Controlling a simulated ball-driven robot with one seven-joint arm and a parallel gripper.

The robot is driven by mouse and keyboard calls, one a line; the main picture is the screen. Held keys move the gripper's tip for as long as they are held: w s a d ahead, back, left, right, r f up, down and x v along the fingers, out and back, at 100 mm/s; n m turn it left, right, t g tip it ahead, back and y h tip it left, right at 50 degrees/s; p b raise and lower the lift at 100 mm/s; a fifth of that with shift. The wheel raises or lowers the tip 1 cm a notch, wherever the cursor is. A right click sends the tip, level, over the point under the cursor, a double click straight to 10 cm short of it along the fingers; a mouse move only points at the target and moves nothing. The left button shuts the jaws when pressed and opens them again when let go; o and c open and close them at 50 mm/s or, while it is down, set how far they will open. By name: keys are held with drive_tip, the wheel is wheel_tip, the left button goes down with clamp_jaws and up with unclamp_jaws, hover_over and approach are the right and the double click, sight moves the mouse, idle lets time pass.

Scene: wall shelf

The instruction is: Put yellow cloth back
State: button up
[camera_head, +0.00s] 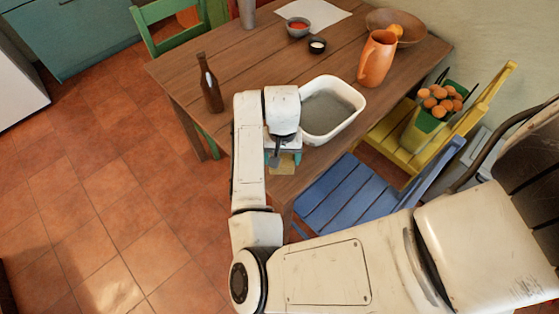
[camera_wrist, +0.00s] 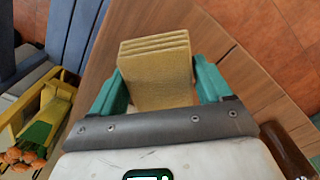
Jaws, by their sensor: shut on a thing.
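The yellow cloth (camera_wrist: 155,75) is a folded, layered block between the two teal fingers of my gripper (camera_wrist: 160,88) in the wrist view. The fingers press on its two sides and its layered end sticks out beyond them. In the head view, my gripper (camera_head: 283,158) is over the near corner of the wooden table (camera_head: 250,75), just left of and in front of the white basin (camera_head: 349,133). Only a small yellow bit of the cloth (camera_head: 284,169) shows there below the fingers. I cannot tell how high it is above the table.
The basin holds greyish water. A brown bottle (camera_head: 209,85) stands left of my arm. An orange jug (camera_head: 376,58) stands behind the basin. A blue chair (camera_head: 345,192) and a yellow chair (camera_head: 408,135) are at the right side. A bowl (camera_head: 298,27) and paper lie at the back.

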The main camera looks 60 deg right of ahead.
drive_tip(key=shift+w+f, duration=0.2)
drive_tip(key=shift+f, duration=0.05)
drive_tip(key=shift+w+f, duration=0.2)
drive_tip(key=shift+f, duration=1.55)
drive_tip(key=shift+f, duration=0.1)
drive_tip(key=o, duration=0.9)
drive_tip(key=shift+c, duration=0.2)
